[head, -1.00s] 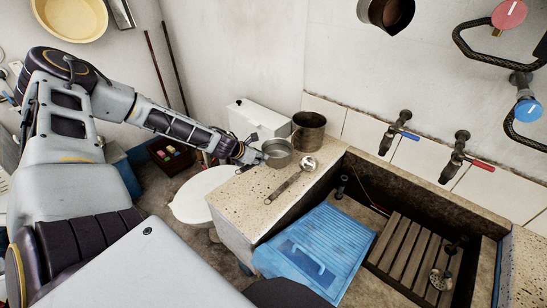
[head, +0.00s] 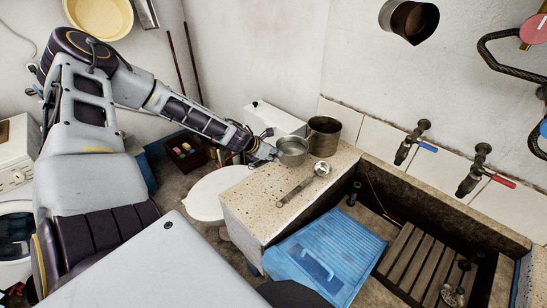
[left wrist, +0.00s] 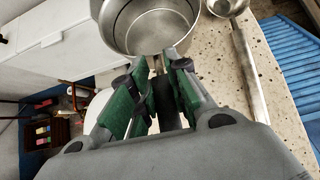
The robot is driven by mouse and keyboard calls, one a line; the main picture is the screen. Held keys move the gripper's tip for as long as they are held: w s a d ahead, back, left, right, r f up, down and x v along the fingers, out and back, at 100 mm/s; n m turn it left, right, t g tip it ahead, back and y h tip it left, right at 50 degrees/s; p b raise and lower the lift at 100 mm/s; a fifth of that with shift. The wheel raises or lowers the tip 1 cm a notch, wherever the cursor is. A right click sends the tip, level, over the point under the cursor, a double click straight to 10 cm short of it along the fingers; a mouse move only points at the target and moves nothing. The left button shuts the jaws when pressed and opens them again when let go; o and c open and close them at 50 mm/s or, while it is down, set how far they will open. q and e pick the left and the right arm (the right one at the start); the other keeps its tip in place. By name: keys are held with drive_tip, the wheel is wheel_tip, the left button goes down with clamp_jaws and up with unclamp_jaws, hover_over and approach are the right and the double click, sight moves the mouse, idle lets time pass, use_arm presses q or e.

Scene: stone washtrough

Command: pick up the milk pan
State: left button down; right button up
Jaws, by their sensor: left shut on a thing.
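The milk pan (head: 292,158) is a small grey metal pan at the left back of the stone counter in the head view. It also shows at the top of the left wrist view (left wrist: 118,28), upright and empty, with its handle toward my gripper. My left gripper (head: 268,151) is shut on the handle, with the green-padded fingers (left wrist: 158,72) on either side of it. The pan looks slightly above the counter, but the gap is hard to see. The gripper hides most of the handle. My right gripper is not in view.
A taller dark metal pot (head: 324,137) stands close to the right of the pan. A ladle (head: 300,185) lies in front on the counter (head: 258,205). The trough with a blue washboard (head: 325,250) is to the right. Taps (head: 412,141) stick out from the wall.

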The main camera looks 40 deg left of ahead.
use_arm(q)
wheel_tip(320, 180, up, 15)
drive_tip(key=p, duration=0.2)
drive_tip(key=shift+f, duration=0.2)
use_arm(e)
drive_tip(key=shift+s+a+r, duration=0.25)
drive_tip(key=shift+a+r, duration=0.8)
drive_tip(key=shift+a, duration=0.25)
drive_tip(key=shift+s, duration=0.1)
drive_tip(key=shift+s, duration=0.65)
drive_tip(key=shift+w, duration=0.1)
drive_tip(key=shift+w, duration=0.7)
use_arm(q)
drive_tip(key=shift+r, duration=0.1)
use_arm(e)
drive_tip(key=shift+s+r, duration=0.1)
